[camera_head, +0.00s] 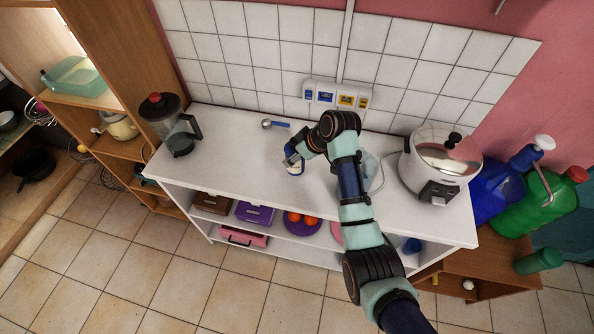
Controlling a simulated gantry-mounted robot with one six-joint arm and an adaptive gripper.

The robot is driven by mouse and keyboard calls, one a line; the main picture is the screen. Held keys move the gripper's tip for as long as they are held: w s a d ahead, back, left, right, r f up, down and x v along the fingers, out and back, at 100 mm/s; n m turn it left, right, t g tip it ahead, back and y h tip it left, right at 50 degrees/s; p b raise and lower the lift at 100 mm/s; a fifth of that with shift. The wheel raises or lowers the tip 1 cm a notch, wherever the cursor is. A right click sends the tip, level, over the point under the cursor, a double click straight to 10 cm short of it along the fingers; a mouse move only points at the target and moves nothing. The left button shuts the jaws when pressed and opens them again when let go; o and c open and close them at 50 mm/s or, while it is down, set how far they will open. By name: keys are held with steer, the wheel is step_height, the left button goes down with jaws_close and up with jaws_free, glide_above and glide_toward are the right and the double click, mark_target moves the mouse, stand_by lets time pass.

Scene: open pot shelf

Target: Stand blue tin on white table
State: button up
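I cannot tell whether the tin's base touches the table.
A blender (170,125) stands at the left end and a rice cooker (437,165) at the right. A clear rounded object (369,165) is partly behind my arm. The tabletop's left-middle is clear.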

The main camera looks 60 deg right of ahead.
mark_target(296, 170)
step_height(296, 170, down, 4)
steer(key=shift+r, duration=0.1)
steer(key=shift+c, duration=0.6)
step_height(296, 170, down, 4)
steer(key=shift+r+b, duration=0.1)
steer(key=shift+b, duration=0.55)
steer(key=shift+f, duration=0.3)
jaws_close()
steer(key=o, duration=1.5)
jaws_free()
steer(key=shift+r, duration=0.15)
steer(key=p+v, duration=0.3)
steer(key=v, duration=0.9)
